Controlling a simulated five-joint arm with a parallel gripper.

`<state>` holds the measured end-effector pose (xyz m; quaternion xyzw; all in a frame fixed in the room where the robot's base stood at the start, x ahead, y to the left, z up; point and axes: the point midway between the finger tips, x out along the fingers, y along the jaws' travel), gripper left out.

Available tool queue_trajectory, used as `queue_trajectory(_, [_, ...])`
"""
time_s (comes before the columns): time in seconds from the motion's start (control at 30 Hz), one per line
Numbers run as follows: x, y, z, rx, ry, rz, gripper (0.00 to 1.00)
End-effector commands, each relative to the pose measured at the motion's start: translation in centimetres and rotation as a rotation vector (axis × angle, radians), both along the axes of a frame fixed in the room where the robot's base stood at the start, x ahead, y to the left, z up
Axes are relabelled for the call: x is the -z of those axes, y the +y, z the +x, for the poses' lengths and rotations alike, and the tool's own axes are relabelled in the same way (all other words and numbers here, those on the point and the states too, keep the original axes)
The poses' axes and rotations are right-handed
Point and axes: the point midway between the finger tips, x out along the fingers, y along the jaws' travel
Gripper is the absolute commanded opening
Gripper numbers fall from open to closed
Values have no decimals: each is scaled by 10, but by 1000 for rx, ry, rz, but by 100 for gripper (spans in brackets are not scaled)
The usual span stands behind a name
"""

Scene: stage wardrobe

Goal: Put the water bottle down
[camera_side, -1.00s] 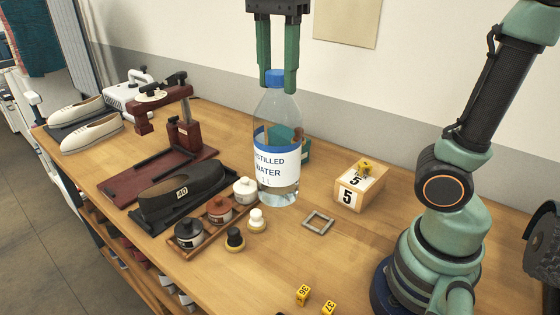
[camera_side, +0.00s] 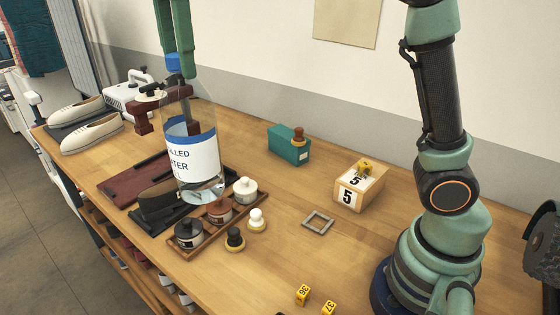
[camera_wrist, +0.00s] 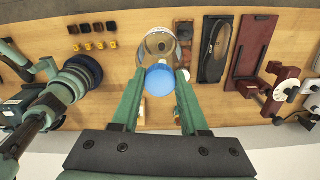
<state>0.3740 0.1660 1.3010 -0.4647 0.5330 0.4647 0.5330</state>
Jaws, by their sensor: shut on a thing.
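The water bottle (camera_side: 191,150) is clear, with a blue cap and a white and blue label. My gripper (camera_side: 178,66) is shut on its blue cap. In the side view the bottle hangs in front of the dark shoe form and the red press, its base near the small jar tray; the gap beneath it is hard to judge. In the wrist view the blue cap (camera_wrist: 160,80) sits between my gripper's fingers (camera_wrist: 158,86), with the bottle's clear body (camera_wrist: 157,45) beyond it.
A tray (camera_side: 184,254) of small jars, a dark shoe form (camera_side: 158,200) and a red press (camera_side: 119,188) crowd the left. A teal box (camera_side: 289,148), a number block (camera_side: 360,190) and a grey square frame (camera_side: 318,222) stand right. Bare wood lies between the teal box and jars.

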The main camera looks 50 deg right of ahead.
Motion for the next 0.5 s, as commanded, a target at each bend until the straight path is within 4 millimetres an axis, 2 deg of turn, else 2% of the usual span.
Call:
queue_trajectory(0.1, [0,10,4,10,-3,2,0])
queue_trajectory(0.27, [7,14,6,16,-3,2,0])
queue_trajectory(0.5, [38,13,6,16,-1,1,0])
